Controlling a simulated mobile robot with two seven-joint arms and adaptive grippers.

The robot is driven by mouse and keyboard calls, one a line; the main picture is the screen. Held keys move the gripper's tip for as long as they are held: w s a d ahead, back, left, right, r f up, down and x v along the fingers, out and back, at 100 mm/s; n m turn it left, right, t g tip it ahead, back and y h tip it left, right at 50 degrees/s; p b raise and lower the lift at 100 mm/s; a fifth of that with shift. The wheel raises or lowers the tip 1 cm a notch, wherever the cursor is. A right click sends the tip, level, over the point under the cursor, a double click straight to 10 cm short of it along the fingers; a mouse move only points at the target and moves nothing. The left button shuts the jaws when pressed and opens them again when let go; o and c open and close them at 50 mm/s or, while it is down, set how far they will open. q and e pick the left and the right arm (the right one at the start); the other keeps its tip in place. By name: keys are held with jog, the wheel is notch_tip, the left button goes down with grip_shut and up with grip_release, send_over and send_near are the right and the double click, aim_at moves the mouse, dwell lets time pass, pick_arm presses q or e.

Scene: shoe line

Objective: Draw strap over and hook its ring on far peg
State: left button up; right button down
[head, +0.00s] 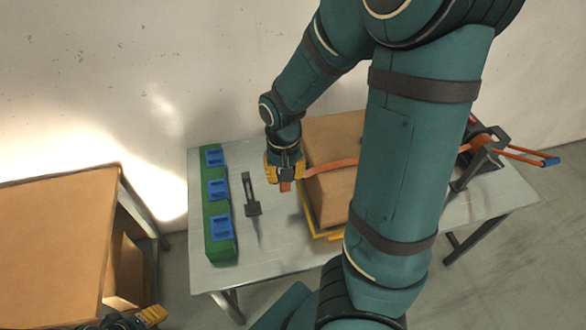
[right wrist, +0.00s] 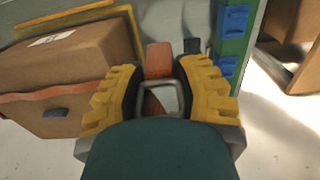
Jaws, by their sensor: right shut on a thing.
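The orange strap (head: 333,166) runs from the right across the top of the brown carton (head: 328,197) to my right gripper (head: 285,174). In the right wrist view my right gripper (right wrist: 160,95) is shut on the strap's metal ring (right wrist: 158,82), with an orange strap piece (right wrist: 158,60) just beyond it. The gripper is past the carton's left side, above the table. A dark peg on a bracket (head: 252,208) stands to the left of the gripper, apart from it.
A green rail with blue blocks (head: 220,245) lies along the left of the grey table (head: 275,256). The carton rests on a yellow frame (head: 329,237). A dark strap stand (head: 478,150) is at the right. A brown bench (head: 60,220) stands apart on the left.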

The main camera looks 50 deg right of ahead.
aim_at(248, 191)
jog(key=shift+w+a, duration=1.85)
jog(key=shift+a, duration=2.35)
jog(key=shift+f+b, duration=2.05)
jog(key=shift+f, duration=7.3)
jog(key=shift+w+d+f+b, duration=0.1)
jog(key=shift+w+d+b, duration=0.15)
jog(key=shift+w+d, duration=0.9)
jog(key=shift+w+d+f+b, duration=0.1)
jog(key=shift+w+d+b, duration=0.35)
jog(key=shift+w, duration=1.35)
jog(key=shift+w+d+f+b, duration=0.1)
jog(key=shift+w+d, duration=0.9)
jog(key=shift+w, duration=0.45)
jog(key=shift+w+d+f+b, duration=0.35)
jog(key=shift+w+f+b, duration=0.05)
jog(key=shift+w, duration=0.1)
jog(key=c, duration=0.6)
grip_release()
